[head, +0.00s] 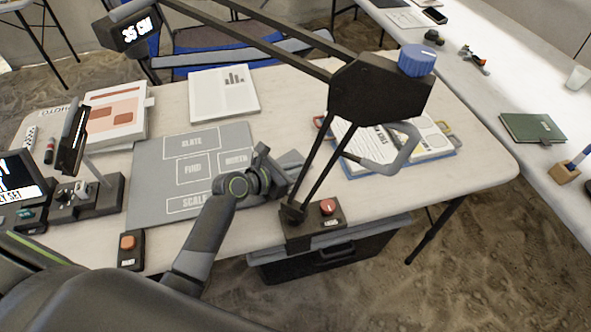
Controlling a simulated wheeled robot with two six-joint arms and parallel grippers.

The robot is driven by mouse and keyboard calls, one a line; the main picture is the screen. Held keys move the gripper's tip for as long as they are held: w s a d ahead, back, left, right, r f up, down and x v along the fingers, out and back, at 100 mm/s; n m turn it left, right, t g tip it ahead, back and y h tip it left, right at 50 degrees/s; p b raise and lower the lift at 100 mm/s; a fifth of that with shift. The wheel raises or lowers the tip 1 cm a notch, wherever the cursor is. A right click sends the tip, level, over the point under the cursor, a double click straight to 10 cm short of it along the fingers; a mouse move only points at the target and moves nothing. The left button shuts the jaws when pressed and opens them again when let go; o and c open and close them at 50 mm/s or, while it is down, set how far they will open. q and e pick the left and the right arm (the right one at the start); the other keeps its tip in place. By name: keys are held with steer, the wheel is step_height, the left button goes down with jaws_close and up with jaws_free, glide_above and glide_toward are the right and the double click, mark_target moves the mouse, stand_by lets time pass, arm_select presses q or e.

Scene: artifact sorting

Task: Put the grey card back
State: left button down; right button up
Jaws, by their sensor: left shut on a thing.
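A grey sorting mat (150,167) with white outlined fields lies on the table. Fields reading SLATE, FIND and SCALE can be made out; another label is partly covered by my gripper. My left gripper (277,174) reaches in from the lower left over the right part of the mat. It is shut on a flat grey piece, which looks like the grey card (292,159), at the mat's right edge. The gripper hides much of the card, and I cannot tell whether the card touches the table. My right gripper is not in view.
A black lamp-like arm with a blue knob (417,60) rises from a base with a red button (327,207), close right of my gripper. Papers (223,93) lie at the back. A control box (130,250) stands at the front edge.

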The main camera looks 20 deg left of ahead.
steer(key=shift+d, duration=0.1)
arm_select(q)
steer(key=shift+f, duration=0.1)
steer(key=c, duration=1.5)
jaws_free()
steer(key=shift+c, duration=0.2)
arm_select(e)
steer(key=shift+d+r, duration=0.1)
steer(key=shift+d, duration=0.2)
arm_select(q)
steer(key=shift+s+a+r, duration=0.15)
steer(key=shift+s+r, duration=0.1)
steer(key=shift+r, duration=0.05)
steer(key=p+v, duration=0.1)
steer(key=v, duration=1)
steer(key=shift+s+a+p, duration=0.15)
steer(key=shift+p, duration=0.15)
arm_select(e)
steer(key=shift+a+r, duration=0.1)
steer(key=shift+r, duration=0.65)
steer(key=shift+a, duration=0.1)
